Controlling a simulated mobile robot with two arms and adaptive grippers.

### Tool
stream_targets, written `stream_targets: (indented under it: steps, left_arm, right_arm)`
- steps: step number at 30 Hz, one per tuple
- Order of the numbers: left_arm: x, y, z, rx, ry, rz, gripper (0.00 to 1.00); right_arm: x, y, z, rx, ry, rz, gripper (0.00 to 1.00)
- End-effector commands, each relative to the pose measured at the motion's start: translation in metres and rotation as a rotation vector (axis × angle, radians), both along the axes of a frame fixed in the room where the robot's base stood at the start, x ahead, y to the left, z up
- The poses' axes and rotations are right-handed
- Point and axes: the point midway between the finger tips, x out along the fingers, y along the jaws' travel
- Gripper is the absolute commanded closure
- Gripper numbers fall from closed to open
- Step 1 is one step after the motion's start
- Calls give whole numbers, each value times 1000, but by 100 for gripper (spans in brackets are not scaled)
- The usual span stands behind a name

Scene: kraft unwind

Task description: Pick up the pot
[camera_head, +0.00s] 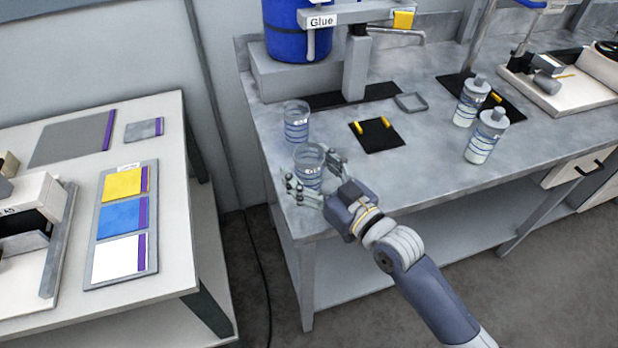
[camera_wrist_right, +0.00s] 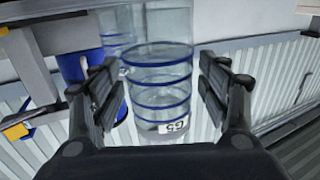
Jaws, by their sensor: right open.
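A clear pot with blue rings (camera_head: 309,168) stands upright near the left front edge of the grey workbench. In the right wrist view the pot (camera_wrist_right: 158,90) sits between the open fingers and bears a small label reading upside down. My right gripper (camera_head: 318,178) is open, with one finger on each side of the pot; I cannot tell whether they touch it. A second clear pot with blue rings (camera_head: 296,122) stands just behind the first; it shows partly behind the first in the wrist view. My left gripper is not in view.
A blue Glue drum (camera_head: 290,38) with a dispenser stands on a grey block behind. A black pad with yellow pegs (camera_head: 378,136) lies right of the pots. Two capped bottles (camera_head: 486,137) (camera_head: 470,100) stand further right. A white table with coloured sheets (camera_head: 122,208) is at left, across a gap.

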Motion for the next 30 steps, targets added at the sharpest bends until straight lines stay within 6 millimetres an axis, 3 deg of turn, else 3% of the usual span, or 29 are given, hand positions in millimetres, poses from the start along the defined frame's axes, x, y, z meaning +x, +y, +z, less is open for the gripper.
stream_targets:
  steps: [2,8,20,30]
  left_arm:
    - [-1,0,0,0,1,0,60]
    - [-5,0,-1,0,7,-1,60]
    - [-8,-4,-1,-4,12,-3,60]
    - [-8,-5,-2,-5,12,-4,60]
  right_arm:
    - [0,0,0,0,0,0,35]
    - [0,0,0,0,0,0,81]
    - [0,0,3,1,-2,0,82]
    - [0,0,40,4,-5,0,82]
